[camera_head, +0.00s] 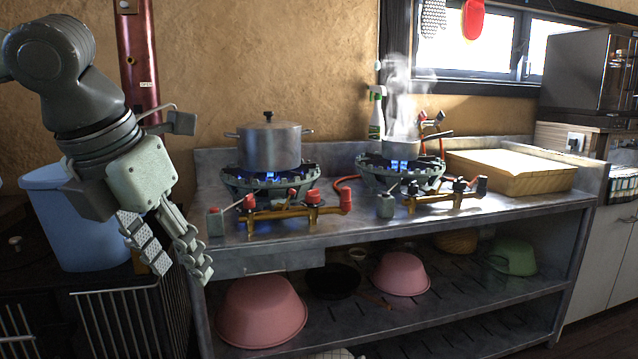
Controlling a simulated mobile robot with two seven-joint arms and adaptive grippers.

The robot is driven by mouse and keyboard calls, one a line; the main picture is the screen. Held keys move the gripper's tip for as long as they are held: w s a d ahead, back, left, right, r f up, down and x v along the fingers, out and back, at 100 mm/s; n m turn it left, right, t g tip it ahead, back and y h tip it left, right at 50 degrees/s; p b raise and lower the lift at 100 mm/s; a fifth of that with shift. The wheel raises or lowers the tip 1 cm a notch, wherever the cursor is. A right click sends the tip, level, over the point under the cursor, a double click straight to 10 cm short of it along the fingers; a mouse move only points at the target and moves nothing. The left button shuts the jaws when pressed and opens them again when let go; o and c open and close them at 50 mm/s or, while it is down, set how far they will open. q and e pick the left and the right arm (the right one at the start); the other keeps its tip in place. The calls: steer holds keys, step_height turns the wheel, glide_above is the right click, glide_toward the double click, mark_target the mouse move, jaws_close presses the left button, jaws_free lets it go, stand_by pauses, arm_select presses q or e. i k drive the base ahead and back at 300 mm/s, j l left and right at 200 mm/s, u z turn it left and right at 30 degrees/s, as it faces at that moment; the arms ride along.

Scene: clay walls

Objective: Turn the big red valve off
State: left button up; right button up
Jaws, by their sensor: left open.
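A brass gas manifold with red valve knobs runs along the front of the left burner (240,185). The largest-looking red knob (346,199) is at its right end, with another red knob (313,197) beside it and a smaller one (250,202) to the left. Which is the big valve I cannot tell for sure. Blue flames show under the left burner's pot. My left gripper (172,262) points downward, open and empty, left of the counter's front corner and apart from the knobs. My right gripper is not in view.
A lidded pot (269,147) stands on the left burner. A steaming pan (400,145) sits on the lit right burner, which has its own manifold (435,200). A blue bin (75,220) is behind my left gripper. Pink bowls (262,312) lie on the lower shelf.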

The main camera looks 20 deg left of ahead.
mark_target(312, 197)
steer(key=i, duration=1.6)
